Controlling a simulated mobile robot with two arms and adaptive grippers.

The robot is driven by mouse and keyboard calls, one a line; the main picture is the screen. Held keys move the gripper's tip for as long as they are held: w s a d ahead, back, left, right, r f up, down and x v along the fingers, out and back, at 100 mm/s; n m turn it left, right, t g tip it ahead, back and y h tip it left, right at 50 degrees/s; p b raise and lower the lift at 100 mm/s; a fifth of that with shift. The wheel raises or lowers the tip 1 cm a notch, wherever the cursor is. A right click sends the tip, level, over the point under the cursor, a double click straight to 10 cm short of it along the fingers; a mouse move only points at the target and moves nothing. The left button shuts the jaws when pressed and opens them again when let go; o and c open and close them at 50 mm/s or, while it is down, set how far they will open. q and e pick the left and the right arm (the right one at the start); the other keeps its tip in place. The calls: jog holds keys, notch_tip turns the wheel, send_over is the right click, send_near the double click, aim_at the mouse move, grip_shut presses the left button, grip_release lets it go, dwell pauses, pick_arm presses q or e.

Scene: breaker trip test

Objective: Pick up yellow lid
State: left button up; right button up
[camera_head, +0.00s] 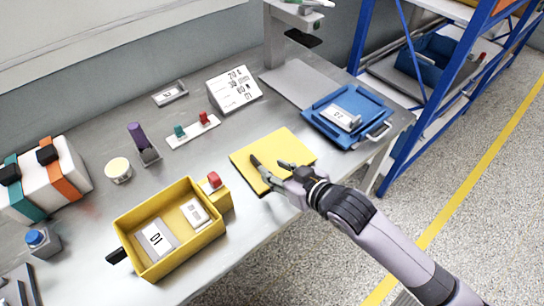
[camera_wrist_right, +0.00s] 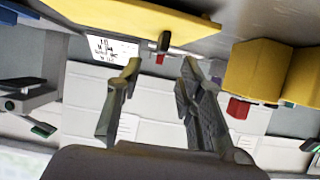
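The yellow lid (camera_head: 280,145) is a flat yellow plate at the front edge of the grey table in the head view, right of the yellow box. My right gripper (camera_head: 269,163) comes in from the lower right, and its fingers show in front of the lid's near part. In the right wrist view the lid (camera_wrist_right: 140,18) fills the top, with a small dark handle-like piece (camera_wrist_right: 164,42) at its edge. There my right gripper (camera_wrist_right: 160,68) has its two fingers apart with nothing between them. Whether a finger touches the lid is unclear. My left gripper is not in view.
An open yellow box (camera_head: 135,212) with a labelled item stands left of the lid. A blue tray (camera_head: 375,107) lies to the right. A white sign (camera_head: 233,90) and a strip with teal and red pieces (camera_head: 193,132) stand behind. A blue-framed shelf (camera_head: 415,85) rises at right.

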aim_at(257, 162)
jog(key=x, duration=0.6)
jog(key=shift+a+f, duration=0.1)
jog(key=shift+a, duration=0.2)
jog(key=shift+c, duration=0.5)
grip_shut()
